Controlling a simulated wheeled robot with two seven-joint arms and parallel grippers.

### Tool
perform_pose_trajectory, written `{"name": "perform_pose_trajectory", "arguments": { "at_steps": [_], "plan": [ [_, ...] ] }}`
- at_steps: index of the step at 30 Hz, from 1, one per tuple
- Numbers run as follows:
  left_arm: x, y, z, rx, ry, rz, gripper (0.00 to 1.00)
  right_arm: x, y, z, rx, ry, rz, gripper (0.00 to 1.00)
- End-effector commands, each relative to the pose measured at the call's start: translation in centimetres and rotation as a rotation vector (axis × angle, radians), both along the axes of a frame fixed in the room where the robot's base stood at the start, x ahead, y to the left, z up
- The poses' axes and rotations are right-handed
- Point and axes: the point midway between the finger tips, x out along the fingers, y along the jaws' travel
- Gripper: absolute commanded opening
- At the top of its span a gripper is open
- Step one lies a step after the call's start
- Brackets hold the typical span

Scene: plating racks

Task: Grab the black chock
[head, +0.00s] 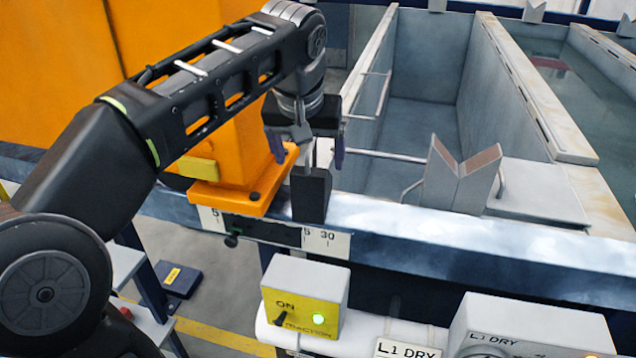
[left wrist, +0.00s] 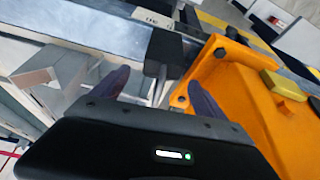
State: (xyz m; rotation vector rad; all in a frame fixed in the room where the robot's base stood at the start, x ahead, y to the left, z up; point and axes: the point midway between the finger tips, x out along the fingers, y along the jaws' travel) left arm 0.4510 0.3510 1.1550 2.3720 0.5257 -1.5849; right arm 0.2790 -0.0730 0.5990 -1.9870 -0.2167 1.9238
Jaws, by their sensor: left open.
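The black chock (head: 311,195) is a dark upright block on the pale rail of the rack, just right of an orange bracket. It also shows in the left wrist view (left wrist: 163,52), ahead of the fingers and roughly between them. My left gripper (head: 310,152) is above the chock in the head view, pointing down, with its dark purple fingers apart. In the left wrist view the open fingers (left wrist: 152,90) have nothing held between them. I cannot tell whether a finger touches the chock. My right gripper is not in view.
The orange bracket (head: 240,197) stands close on the chock's left. A grey V-shaped support (head: 460,175) stands to the right on the tank edge. An open grey tank (head: 415,110) lies behind. A yellow-fronted switch box (head: 303,300) with a green light is below the rail.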

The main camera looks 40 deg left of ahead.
Motion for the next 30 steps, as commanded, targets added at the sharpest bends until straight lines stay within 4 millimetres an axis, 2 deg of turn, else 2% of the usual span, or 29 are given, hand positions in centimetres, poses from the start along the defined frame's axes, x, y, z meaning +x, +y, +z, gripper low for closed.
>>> {"name": "perform_pose_trajectory", "arguments": {
  "at_steps": [5, 13, 23, 30],
  "plan": [
    [0.1, 0.0, -0.2, 0.0, 0.001, 0.0, 0.84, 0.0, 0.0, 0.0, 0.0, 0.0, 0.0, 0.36],
    [0.9, 0.5, -2.4, 0.0, 0.001, 0.0, 0.84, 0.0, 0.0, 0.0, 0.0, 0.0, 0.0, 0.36],
    [1.0, 0.5, -2.6, 0.0, 0.001, 0.0, 0.84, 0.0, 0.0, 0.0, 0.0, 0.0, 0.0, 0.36],
    [2.2, 1.3, -5.0, -0.001, 0.004, 0.0, 0.84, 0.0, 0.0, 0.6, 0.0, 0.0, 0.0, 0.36]
  ]
}}
